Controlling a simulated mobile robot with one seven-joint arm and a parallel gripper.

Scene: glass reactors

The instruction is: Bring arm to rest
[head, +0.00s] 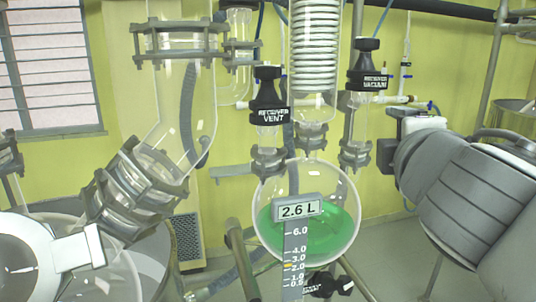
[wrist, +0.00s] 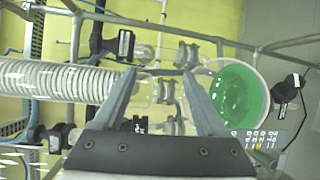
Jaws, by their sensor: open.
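My gripper (wrist: 160,78) shows in the wrist view with its two grey fingers spread apart. Nothing is held between them; glass parts and clamps show behind the gap. The round receiver flask with green liquid (wrist: 228,97) lies to the right of the fingers in that view. In the head view the receiver flask (head: 335,243) hangs at the middle, with a 2.6 L level display (head: 298,208) in front. The fingers do not show in the head view. My grey arm links fill its right side.
The RECEIVER VENT valve (head: 268,98) and RECEIVER VACUUM valve (head: 367,72) stand above the flask. A coiled condenser (head: 314,55) hangs between them; its ribbed column (wrist: 65,80) lies left of my fingers. A wide glass pipe (head: 188,110) with clamps is at left.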

